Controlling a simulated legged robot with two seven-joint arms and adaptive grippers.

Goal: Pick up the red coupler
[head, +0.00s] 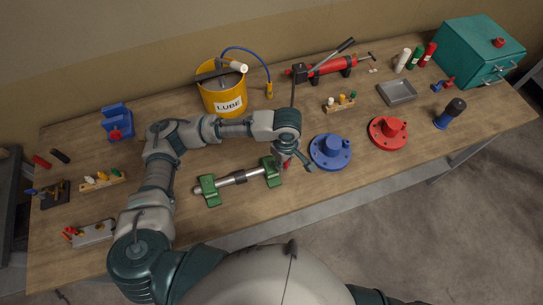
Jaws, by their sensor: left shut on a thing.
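The red coupler (287,163) shows as a small red piece just beside the right green block of a stand; most of it is hidden by my gripper. My left gripper (284,157) points down over it and is shut on it. I cannot tell whether the coupler touches the stand or the table. The green stand (210,190) holds a metal shaft (238,178) lying across its two blocks. My right gripper is not in view.
A blue flanged part (330,151) and a red flanged part (388,132) stand close to the right. A yellow lube bucket (222,98) and a red grease gun (328,67) are behind. The front table edge is near; some bare wood lies in front of the stand.

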